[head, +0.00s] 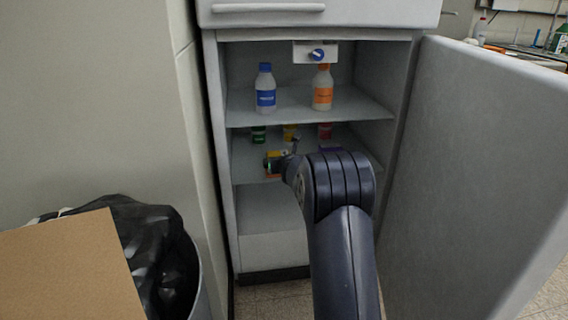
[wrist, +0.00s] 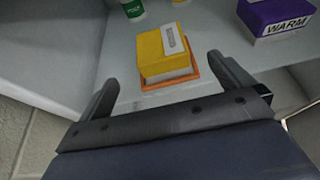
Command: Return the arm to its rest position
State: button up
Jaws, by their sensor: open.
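My gripper (wrist: 163,85) is open in the wrist view, its two fingers spread on either side of a yellow box on an orange base (wrist: 164,52). The box sits on the lower shelf just ahead of the fingers, and nothing shows held between them. In the head view my arm reaches into the open fridge (head: 219,150) at lower shelf height. My gripper is mostly hidden there behind the arm, with the yellow box (head: 275,157) partly visible beside it.
A purple box marked WARM (wrist: 276,15) and a green-labelled container (wrist: 133,9) stand near. Blue (head: 265,92) and orange (head: 322,90) labelled bottles stand on the upper shelf (head: 290,112). The open door (head: 480,170) bounds the right; a black-bagged bin (head: 160,255) is left.

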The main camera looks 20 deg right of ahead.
jog(key=shift+w, duration=0.1)
dwell(0.3)
jog(key=p+x, duration=0.5)
jog(key=x, duration=0.1)
jog(key=shift+w+r, duration=0.1)
jog(key=shift+w, duration=0.1)
jog(key=p+x, duration=0.4)
jog(key=p, duration=0.1)
jog(key=shift+w+d+p, duration=0.1)
jog(key=shift+w+p, duration=0.1)
jog(key=shift+p, duration=0.3)
jog(key=shift+f, duration=0.25)
jog(key=shift+s+b, duration=0.15)
jog(key=shift+b, duration=0.4)
